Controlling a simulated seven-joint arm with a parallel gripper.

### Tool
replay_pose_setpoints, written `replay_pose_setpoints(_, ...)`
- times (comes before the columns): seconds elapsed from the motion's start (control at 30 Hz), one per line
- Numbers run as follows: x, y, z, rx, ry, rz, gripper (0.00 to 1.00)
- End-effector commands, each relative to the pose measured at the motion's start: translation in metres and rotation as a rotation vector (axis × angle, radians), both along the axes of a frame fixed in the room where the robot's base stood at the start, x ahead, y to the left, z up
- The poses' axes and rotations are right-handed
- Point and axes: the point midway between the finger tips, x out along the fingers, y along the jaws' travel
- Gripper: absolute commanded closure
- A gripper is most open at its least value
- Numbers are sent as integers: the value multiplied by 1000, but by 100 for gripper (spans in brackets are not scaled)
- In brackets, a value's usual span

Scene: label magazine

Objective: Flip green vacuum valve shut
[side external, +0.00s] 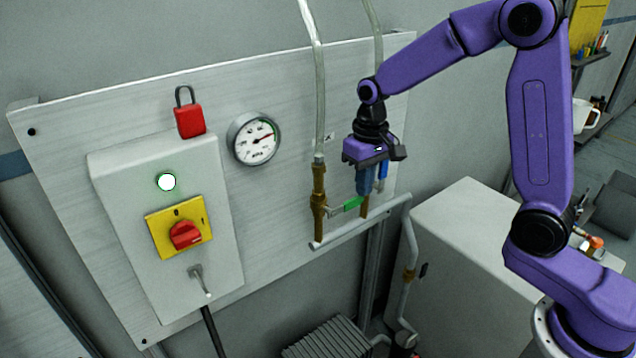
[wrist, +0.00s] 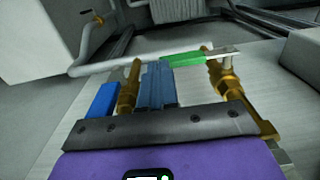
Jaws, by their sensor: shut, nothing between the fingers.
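The green valve handle (side external: 350,203) sticks out to the right from the left brass valve (side external: 319,204), roughly level and crosswise to its upright pipe. The handle also shows in the wrist view (wrist: 185,60), just beyond my fingertips. My gripper (side external: 364,192) points down with its fingers shut and empty, right beside the free end of the green handle. In the wrist view the fingers (wrist: 157,84) are together; I cannot tell whether they touch the handle. The handle's outer end is close to or partly behind the fingertips.
A second brass valve with a blue handle (side external: 383,170) stands close on the right of my fingers. A grey horizontal pipe (side external: 345,236) runs below. A gauge (side external: 254,139) and switch box (side external: 150,180) are to the left; a pale cabinet (side external: 470,245) is lower right.

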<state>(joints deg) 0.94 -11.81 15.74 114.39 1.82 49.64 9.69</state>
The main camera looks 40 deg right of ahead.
Motion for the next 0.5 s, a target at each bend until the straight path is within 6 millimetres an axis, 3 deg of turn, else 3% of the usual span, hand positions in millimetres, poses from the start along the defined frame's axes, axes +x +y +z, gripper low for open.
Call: replay_pose_setpoints(0.5, 1, 0, 8, 1, -4, 0, 100)
